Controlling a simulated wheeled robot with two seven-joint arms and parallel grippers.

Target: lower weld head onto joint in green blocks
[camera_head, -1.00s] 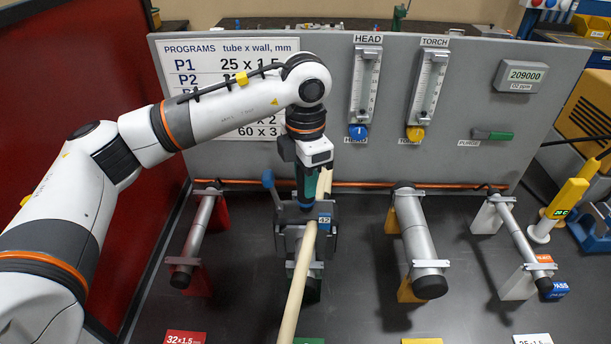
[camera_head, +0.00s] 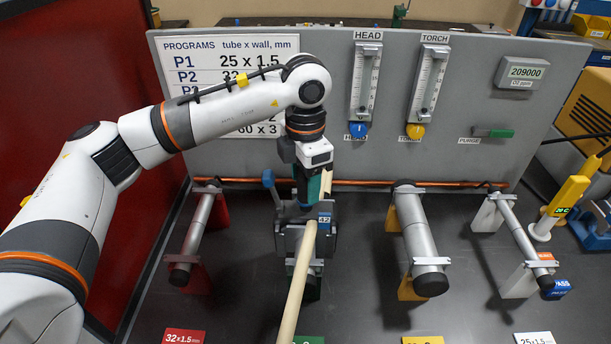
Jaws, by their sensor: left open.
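The grey weld head (camera_head: 288,240) with a blue 42 tag sits on the tube stand in the middle-left of the bench. The green block (camera_head: 313,287) shows only in part below it. The tube there and its joint are mostly hidden by the head and by a cream hose (camera_head: 297,285) running towards me. My left gripper (camera_head: 307,201) points down from above at the top of the weld head, with its jaws open. Its fingertips are hard to make out against the head. My right gripper is not in view.
A tube on red blocks (camera_head: 196,240) stands to the left. A thicker tube on yellow blocks (camera_head: 416,235) and a thin one on white blocks (camera_head: 520,240) stand to the right. The grey panel (camera_head: 420,160) rises close behind. Dark bench between the stands is clear.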

